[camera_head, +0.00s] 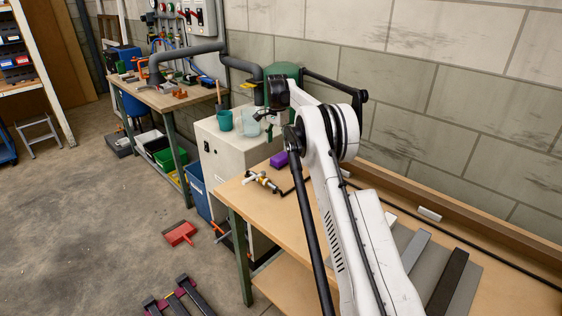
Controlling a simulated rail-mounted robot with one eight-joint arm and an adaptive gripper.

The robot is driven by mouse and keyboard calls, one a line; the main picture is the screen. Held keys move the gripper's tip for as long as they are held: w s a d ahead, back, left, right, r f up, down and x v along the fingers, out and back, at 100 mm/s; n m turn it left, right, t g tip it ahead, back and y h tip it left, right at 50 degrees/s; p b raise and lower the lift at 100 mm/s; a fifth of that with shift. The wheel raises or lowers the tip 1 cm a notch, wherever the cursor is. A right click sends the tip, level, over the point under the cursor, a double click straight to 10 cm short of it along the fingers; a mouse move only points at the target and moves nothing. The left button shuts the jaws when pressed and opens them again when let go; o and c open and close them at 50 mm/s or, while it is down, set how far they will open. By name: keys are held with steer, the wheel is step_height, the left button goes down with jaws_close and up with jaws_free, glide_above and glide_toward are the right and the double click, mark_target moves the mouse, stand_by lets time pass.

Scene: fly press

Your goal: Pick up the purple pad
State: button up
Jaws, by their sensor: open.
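The purple pad (278,160) is a small purple block lying at the far left end of the wooden bench (258,198), close to my arm's dark lower link. My gripper (268,127) is small in the view and hangs from the end of my white arm. It is open, and it appears above and slightly left of the pad in the picture, apart from it. I see nothing held in it. The exact height of the gripper over the bench is hard to tell.
A brass-coloured fitting (262,181) lies near the pad. A pale cabinet (226,154) with teal and clear cups (224,120) stands just beyond. A green machine (290,72) stands behind my gripper. Grey and dark bars (447,280) lie at the bench's right.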

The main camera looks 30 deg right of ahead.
mark_target(279, 157)
steer(key=shift+s+d+f+p, duration=0.1)
steer(key=shift+f+p, duration=0.05)
steer(key=shift+f, duration=1.85)
steer(key=shift+d+f+p, duration=0.1)
steer(key=shift+f+p, duration=0.05)
steer(key=shift+f, duration=1.8)
steer(key=c, duration=1.4)
steer(key=shift+r, duration=0.5)
steer(key=r, duration=0.2)
steer(key=a+r, duration=0.1)
steer(key=shift+s+r, duration=0.1)
steer(key=shift+r, duration=0.25)
steer(key=s+a+r, duration=0.1)
steer(key=a+r, duration=0.1)
steer(key=a, duration=0.1)
steer(key=s+a+r+b, duration=0.1)
steer(key=a+r, duration=0.1)
steer(key=a, duration=0.1)
steer(key=s+a+r, duration=0.1)
steer(key=a+r, duration=0.1)
steer(key=a, duration=0.2)
steer(key=shift+a+r, duration=0.1)
steer(key=shift+r, duration=0.05)
